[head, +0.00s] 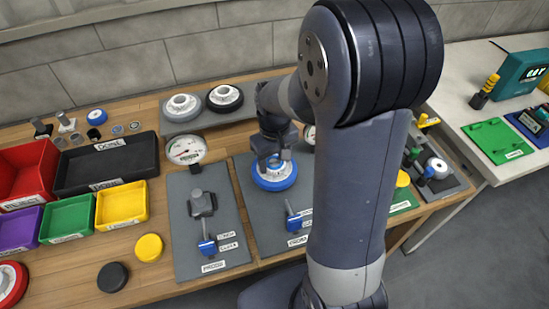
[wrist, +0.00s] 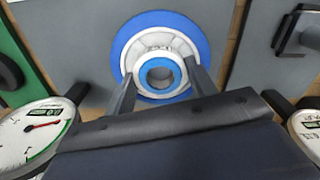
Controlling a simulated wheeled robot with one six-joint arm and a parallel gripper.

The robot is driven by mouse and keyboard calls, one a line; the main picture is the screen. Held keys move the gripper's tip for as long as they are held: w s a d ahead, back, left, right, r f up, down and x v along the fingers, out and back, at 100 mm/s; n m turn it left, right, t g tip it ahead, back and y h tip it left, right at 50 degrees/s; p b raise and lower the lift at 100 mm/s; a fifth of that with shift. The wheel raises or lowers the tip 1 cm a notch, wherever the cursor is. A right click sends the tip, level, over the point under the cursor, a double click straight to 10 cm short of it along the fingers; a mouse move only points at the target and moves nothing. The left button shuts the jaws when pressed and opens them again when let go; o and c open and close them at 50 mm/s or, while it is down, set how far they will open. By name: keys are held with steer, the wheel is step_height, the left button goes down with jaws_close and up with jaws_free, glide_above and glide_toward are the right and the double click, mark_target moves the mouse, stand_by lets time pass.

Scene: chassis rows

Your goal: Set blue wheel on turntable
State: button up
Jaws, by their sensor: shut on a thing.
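The blue wheel (head: 285,181) has a bright blue rim and a white hub. It is at the upper part of a grey board in the middle of the bench. In the wrist view the blue wheel (wrist: 200,27) faces the camera, with a round opening in its hub. My gripper (head: 273,162) is shut on its hub; in the wrist view the two fingers of my gripper (wrist: 161,78) lie on either side of the hub. Whether the wheel touches the board I cannot tell. I cannot make out which fixture is the turntable; my arm hides part of the bench.
Another grey board (head: 215,245) with a dark fixture lies to the left. A dial gauge (head: 186,150) stands behind it. Wheels lie on a grey shelf (head: 183,126) at the back. Colored bins, including a yellow bin (head: 122,204), fill the left. A white side table (head: 475,128) is at right.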

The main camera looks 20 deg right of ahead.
steer(key=o, duration=1.3)
steer(key=shift+o, duration=0.2)
step_height(320, 180, up, 11)
steer(key=shift+f, duration=0.1)
step_height(320, 180, down, 10)
steer(key=shift+f, duration=0.25)
steer(key=shift+r+p, duration=0.4)
steer(key=shift+p, duration=0.05)
steer(key=shift+s+r, duration=0.1)
